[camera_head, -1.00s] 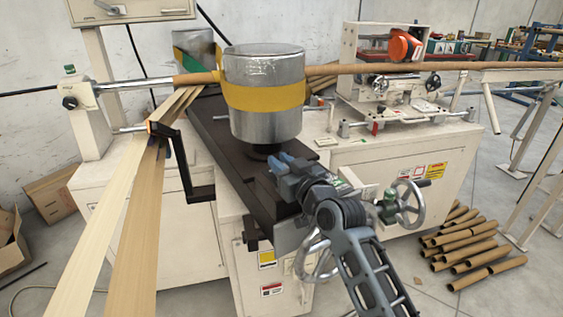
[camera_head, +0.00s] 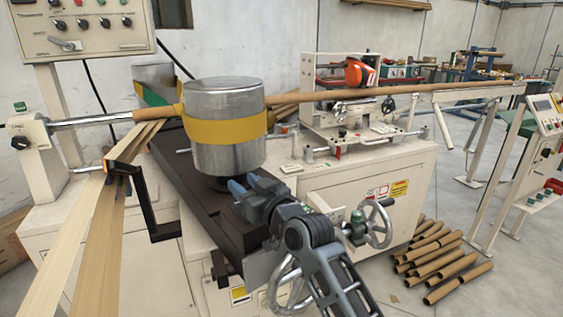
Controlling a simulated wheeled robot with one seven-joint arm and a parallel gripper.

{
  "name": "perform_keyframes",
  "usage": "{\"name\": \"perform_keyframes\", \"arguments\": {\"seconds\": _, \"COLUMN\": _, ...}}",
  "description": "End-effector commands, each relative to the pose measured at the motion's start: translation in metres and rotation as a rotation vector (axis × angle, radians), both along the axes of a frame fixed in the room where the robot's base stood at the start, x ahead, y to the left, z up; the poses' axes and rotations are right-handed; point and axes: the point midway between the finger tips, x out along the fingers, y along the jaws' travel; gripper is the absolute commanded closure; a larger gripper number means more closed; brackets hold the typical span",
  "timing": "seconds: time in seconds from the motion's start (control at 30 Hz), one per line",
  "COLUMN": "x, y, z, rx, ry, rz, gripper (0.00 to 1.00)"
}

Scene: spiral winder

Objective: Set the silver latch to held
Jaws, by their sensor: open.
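A silver lever-like handle (camera_head: 66,44) sits at the lower left of the control panel (camera_head: 105,28) in the upper left. It lies nearly level, and it is the only small silver latch-like part I can pick out. Its setting label is too small to read. My gripper (camera_head: 238,190), with blue-grey fingers, is open just below the big silver drum (camera_head: 224,95), over the dark bed. It is well to the right of and below the panel, apart from the handle. Whether the fingers touch the bed is unclear.
A yellow belt (camera_head: 224,132) wraps the drum, and a long brown tube (camera_head: 385,91) runs right from it. Paper strips (camera_head: 70,245) slant across the left. A handwheel (camera_head: 376,222) stands right of my arm. Cut tubes (camera_head: 440,255) lie on the floor, with free floor around them.

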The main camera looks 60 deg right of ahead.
Motion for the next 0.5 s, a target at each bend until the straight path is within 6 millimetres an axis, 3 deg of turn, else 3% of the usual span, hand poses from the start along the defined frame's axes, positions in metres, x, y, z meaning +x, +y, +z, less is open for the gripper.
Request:
{"name": "perform_keyframes", "arguments": {"seconds": 0.07, "x": 0.000, "y": 0.000, "z": 0.019, "rx": -0.004, "ry": -0.005, "rz": -0.001, "gripper": 0.57}}
{"name": "perform_keyframes", "arguments": {"seconds": 0.5, "x": -0.063, "y": -0.060, "z": 0.065, "rx": 0.000, "ry": -0.004, "rz": -0.004, "gripper": 0.57}}
